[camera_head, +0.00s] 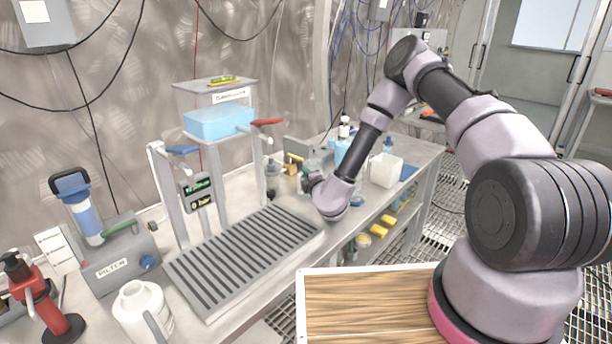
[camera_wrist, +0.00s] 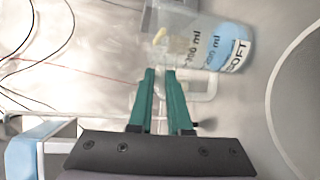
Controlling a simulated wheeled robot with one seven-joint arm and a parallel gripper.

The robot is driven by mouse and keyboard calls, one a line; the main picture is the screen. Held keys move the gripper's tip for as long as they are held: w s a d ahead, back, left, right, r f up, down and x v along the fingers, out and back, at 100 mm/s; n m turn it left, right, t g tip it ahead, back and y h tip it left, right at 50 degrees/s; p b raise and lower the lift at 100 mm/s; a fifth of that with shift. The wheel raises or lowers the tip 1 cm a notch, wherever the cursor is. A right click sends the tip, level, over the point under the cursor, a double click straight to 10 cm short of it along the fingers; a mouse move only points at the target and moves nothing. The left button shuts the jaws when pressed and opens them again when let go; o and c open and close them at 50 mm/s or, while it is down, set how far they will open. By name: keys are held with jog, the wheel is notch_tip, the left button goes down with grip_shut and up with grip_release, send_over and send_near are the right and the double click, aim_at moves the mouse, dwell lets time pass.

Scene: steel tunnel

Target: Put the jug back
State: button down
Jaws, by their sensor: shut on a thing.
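In the wrist view a clear measuring jug (camera_wrist: 222,45), marked in ml and with the word SOFT, holds light blue liquid. Its pale loop handle (camera_wrist: 208,88) lies at the green fingers of my gripper (camera_wrist: 160,74), which are close together and shut on the jug at its handle side. In the head view my gripper (camera_head: 308,182) is low over the bench, just right of the slatted drain tray (camera_head: 245,258). The jug is not clearly made out in the head view among the bottles and my arm's end.
A stand with a blue water tank (camera_head: 218,123) and red and blue levers rises behind the tray. A white jug-like bottle (camera_head: 140,312) and filter unit (camera_head: 118,262) stand at left. A white tub (camera_head: 386,170) and bottles (camera_head: 345,130) stand beyond my gripper. The slatted tray is bare.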

jog(key=shift+f, duration=0.1)
jog(key=c, duration=0.9)
grip_release()
jog(key=shift+o, duration=0.2)
